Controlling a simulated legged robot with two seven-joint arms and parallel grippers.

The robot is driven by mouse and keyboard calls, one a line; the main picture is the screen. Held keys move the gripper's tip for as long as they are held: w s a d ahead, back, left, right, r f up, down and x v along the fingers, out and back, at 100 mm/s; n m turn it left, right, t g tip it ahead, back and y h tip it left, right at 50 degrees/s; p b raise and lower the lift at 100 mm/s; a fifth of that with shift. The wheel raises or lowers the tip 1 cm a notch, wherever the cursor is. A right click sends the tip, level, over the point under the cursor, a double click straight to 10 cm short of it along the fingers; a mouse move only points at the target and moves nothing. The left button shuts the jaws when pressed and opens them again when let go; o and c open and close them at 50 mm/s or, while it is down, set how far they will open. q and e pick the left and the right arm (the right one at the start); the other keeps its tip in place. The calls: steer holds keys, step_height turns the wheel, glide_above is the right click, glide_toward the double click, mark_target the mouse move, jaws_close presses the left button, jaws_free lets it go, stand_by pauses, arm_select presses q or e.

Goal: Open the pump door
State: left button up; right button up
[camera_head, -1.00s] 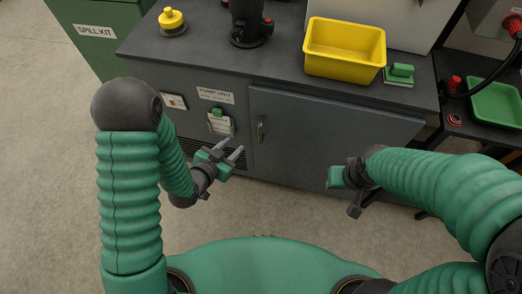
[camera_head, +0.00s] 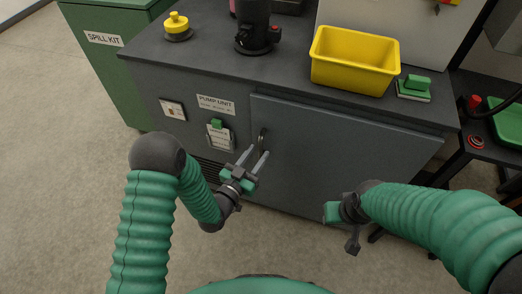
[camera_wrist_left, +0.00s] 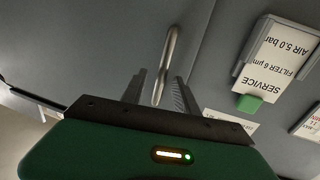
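The pump door (camera_head: 340,150) is the grey cabinet front panel under the counter, and it looks closed. Its vertical metal handle (camera_head: 263,137) is near the door's left edge. My left gripper (camera_head: 257,152) is open, with both fingers pointing at the handle. In the left wrist view, the handle (camera_wrist_left: 168,58) appears between the two open fingers (camera_wrist_left: 159,90), which are not closed on it; the exact depth between them cannot be told. My right gripper (camera_head: 340,214) hangs in front of the door's lower right, away from the handle, and its fingers do not show clearly.
A service tag holder (camera_head: 219,135) and a pump unit label (camera_head: 215,104) are on the panel left of the door. Open floor (camera_head: 290,245) lies in front.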

mark_target(259, 150)
arm_select(q)
steer(key=shift+x, duration=1.5)
steer(key=shift+a, duration=0.15)
steer(key=shift+c, duration=0.4)
jaws_close()
